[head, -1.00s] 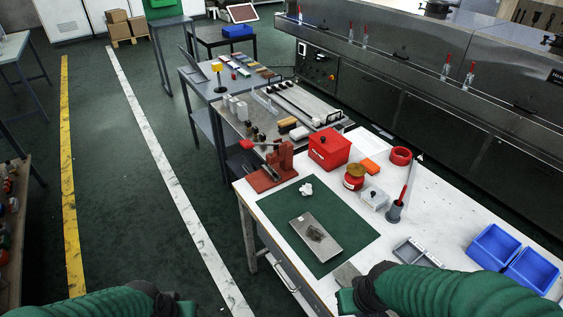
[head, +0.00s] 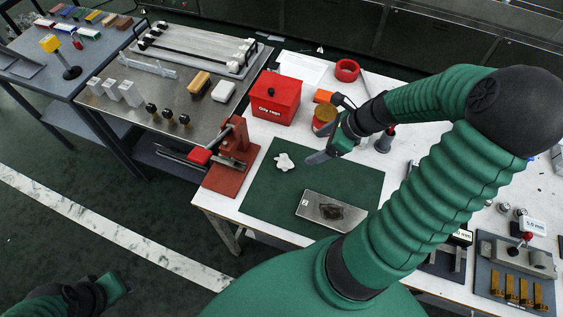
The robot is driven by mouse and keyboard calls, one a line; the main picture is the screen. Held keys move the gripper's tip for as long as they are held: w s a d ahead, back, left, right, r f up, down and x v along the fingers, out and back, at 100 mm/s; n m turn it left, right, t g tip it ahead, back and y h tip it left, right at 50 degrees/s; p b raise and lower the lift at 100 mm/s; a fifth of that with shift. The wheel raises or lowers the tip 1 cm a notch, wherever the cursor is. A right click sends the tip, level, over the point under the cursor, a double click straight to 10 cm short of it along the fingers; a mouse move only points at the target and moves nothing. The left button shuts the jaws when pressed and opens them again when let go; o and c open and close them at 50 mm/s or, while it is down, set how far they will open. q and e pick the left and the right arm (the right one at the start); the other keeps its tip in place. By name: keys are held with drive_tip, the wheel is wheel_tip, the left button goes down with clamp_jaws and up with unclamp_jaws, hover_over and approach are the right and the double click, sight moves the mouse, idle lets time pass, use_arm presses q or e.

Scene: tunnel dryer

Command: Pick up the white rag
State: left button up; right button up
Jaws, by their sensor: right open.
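The white rag (head: 284,161) is a small crumpled white piece lying on the green mat (head: 262,195), near the mat's far left part. My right gripper (head: 327,146) is open and empty, just right of the rag and above the mat. One grey finger points toward the rag, with a gap between them in the picture. My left gripper (head: 113,289) is at the lower left, over the floor and far from the rag. Its jaws are too unclear to read.
A metal plate with a dark patch (head: 331,211) lies on the mat. A red press (head: 232,158) stands left of it. A red box (head: 275,98) and a jar (head: 325,117) stand behind. Gauge blocks (head: 512,286) are at the right.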

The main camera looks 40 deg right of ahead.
drive_tip(key=b, duration=0.2)
approach(287, 161)
drive_tip(key=b+x, duration=0.1)
drive_tip(key=x, duration=0.3)
drive_tip(key=shift+s+d+f+b, duration=0.1)
drive_tip(key=shift+d+f+b, duration=0.1)
drive_tip(key=shift+b, duration=0.2)
drive_tip(key=b+x, duration=0.1)
drive_tip(key=x, duration=0.4)
drive_tip(key=shift+a+b, duration=0.25)
drive_tip(key=shift+b, duration=0.15)
drive_tip(key=shift+c, duration=0.6)
drive_tip(key=c, duration=1.3)
drive_tip(key=shift+r, duration=0.1)
